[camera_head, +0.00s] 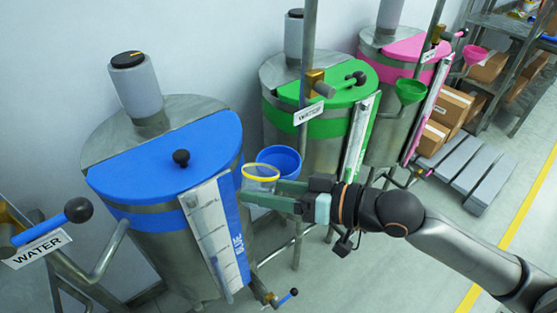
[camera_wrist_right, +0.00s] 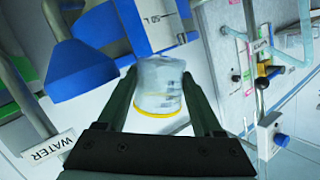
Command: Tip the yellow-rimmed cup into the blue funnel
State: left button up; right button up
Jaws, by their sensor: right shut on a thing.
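My right gripper (camera_head: 256,190) comes in from the right and is shut on the yellow-rimmed cup (camera_head: 261,174). In the head view the clear cup looks upright, with its yellow rim on top. In the right wrist view the cup (camera_wrist_right: 160,88) sits between the two dark fingers, and bluish-clear contents seem to show through its wall. The blue funnel (camera_head: 279,158) is just behind and right of the cup in the head view, partly hidden by it. The funnel (camera_wrist_right: 80,70) also shows left of the cup in the right wrist view. My left gripper is not in view.
The blue-lidded drum (camera_head: 165,160) stands close on the left, with a gauge strip facing the cup. A green-lidded drum (camera_head: 320,95) and a pink-lidded drum (camera_head: 400,50) stand behind. A vertical pipe (camera_head: 305,75) rises near the funnel. Open floor lies at the front right.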

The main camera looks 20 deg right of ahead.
jog(key=f, duration=0.2)
jog(key=f+b, duration=0.1)
jog(key=shift+s+a+n, duration=0.25)
jog(key=shift+s+n, duration=0.05)
jog(key=shift+n, duration=0.1)
jog(key=shift+s+a+r+n, duration=0.15)
jog(key=shift+a+r+n, duration=0.05)
jog(key=shift+n, duration=0.1)
jog(key=shift+s+a+f+n+t+h, duration=0.15)
jog(key=shift+s+a+f+n+t, duration=0.2)
jog(key=shift+n, duration=0.25)
jog(key=shift+s+a+f+n+t+h, duration=0.2)
jog(key=shift+s+n+t, duration=0.1)
jog(key=shift+n, duration=0.3)
jog(key=shift+d, duration=0.15)
